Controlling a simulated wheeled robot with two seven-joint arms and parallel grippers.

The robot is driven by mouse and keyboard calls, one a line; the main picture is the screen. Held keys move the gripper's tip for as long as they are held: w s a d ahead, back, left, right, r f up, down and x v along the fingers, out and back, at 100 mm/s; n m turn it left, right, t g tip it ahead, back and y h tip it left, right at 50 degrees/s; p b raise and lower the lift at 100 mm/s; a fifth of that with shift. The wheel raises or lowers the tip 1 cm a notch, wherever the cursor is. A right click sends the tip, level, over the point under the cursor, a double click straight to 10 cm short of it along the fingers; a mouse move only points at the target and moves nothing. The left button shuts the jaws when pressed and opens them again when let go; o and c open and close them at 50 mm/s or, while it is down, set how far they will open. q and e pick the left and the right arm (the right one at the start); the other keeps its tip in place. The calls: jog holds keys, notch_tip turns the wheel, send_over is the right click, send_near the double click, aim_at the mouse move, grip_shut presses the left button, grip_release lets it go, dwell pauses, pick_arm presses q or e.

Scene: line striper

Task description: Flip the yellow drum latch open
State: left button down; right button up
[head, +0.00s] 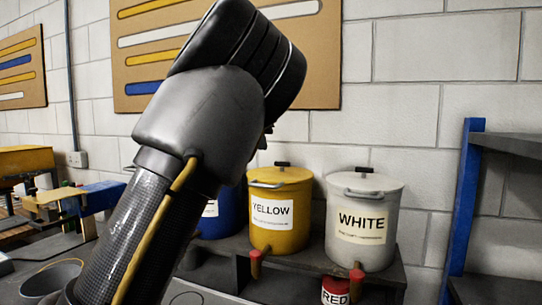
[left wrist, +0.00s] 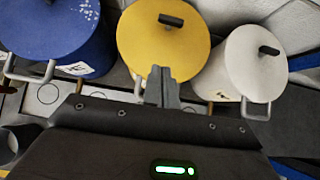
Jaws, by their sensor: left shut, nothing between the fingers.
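The yellow drum (head: 280,230) stands on a dark shelf between the blue and white drums, with a black knob on its lid. Its grey metal latch (head: 266,184) is at the front rim, partly covered by my left arm in the head view. In the left wrist view, the yellow drum (left wrist: 150,50) is straight ahead. My left gripper (left wrist: 161,84) is shut and empty, its fingertips over the drum's front edge. The latch (left wrist: 138,86) shows just left of the fingers; the rest is hidden behind them. I cannot tell whether they touch. My right gripper is not in view.
The white drum (head: 362,215) stands to the right and the blue drum (head: 218,220) to the left, each with a similar metal loop in the left wrist view. A red can (head: 335,292) sits below. A blue-posted rack (head: 462,210) is at right.

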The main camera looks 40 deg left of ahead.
aim_at(282, 166)
pick_arm(q)
jog(key=p+x, duration=0.2)
jog(key=x, duration=0.7)
jog(key=shift+w+a+f+p, duration=0.1)
jog(key=shift+p, duration=0.2)
jog(key=w+p, duration=0.1)
jog(key=w+a+p, duration=0.1)
jog(key=w, duration=0.1)
jog(key=shift+f, duration=0.1)
jog(key=shift+w+a+f, duration=0.15)
jog(key=shift+w+a, duration=0.05)
jog(key=shift+w, duration=0.35)
jog(key=shift+s, duration=0.1)
